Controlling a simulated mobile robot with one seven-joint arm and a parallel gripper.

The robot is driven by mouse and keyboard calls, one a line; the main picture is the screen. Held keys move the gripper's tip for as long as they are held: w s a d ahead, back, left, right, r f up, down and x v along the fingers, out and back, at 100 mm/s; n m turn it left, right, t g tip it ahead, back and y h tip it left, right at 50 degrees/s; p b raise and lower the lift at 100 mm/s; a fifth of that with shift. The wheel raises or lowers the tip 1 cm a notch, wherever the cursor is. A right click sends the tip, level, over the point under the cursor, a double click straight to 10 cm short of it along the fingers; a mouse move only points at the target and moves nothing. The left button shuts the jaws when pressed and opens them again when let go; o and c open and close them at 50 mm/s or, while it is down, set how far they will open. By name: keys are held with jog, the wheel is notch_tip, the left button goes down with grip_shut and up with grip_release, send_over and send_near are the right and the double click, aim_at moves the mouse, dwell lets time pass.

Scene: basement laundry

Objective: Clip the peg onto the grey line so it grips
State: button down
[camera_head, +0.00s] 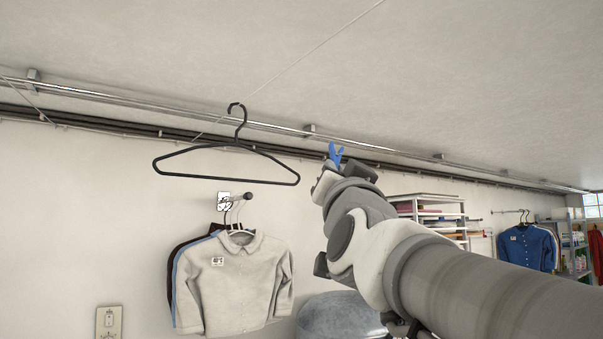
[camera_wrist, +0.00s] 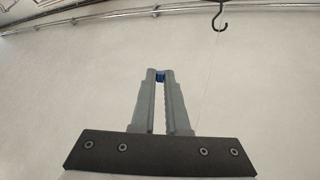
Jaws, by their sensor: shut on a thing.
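The blue peg (camera_head: 336,152) sticks up from the end of my arm in the head view. In the wrist view a small blue part of the peg (camera_wrist: 160,76) shows between the fingertips of my gripper (camera_wrist: 160,80), which is shut on it. The rest of the peg is hidden there by the fingers. The grey line (camera_head: 318,48) runs thin and slanting under the ceiling, to the left of and apart from the peg in the head view. The line (camera_wrist: 206,82) also shows faintly right of the fingers in the wrist view. The distance in depth between peg and line is hard to tell.
A black hanger (camera_head: 237,146) hangs by its hook at the line; its hook (camera_wrist: 219,18) shows at the wrist view's top. A metal rail (camera_head: 270,127) and dark pipes run along the wall top. Shirts (camera_head: 240,280) hang lower left. Space around the peg looks clear.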

jog(key=shift+s+a+f+m+g+h+p, duration=0.2)
jog(key=shift+f+g+p, duration=0.5)
jog(key=shift+p, duration=1.55)
jog(key=shift+s+a+f+m+g+h+p, duration=0.1)
jog(key=shift+s+a+f+g+h+p, duration=0.2)
jog(key=shift+g+p, duration=1.4)
jog(key=shift+s+a+f+m+g+h+p, duration=0.1)
jog(key=shift+s+a+f+g+p, duration=0.3)
jog(key=shift+p, duration=2.45)
jog(key=shift+w+d+f, duration=0.1)
jog(key=shift+d+f, duration=0.05)
jog(key=shift+d+r+t, duration=0.1)
jog(key=shift+r+t, duration=0.3)
jog(key=shift+t, duration=0.2)
jog(key=t+b, duration=0.1)
jog(key=b, duration=0.3)
jog(key=shift+w+d+r+y, duration=0.1)
jog(key=shift+w+d+y, duration=0.1)
jog(key=shift+y, duration=0.2)
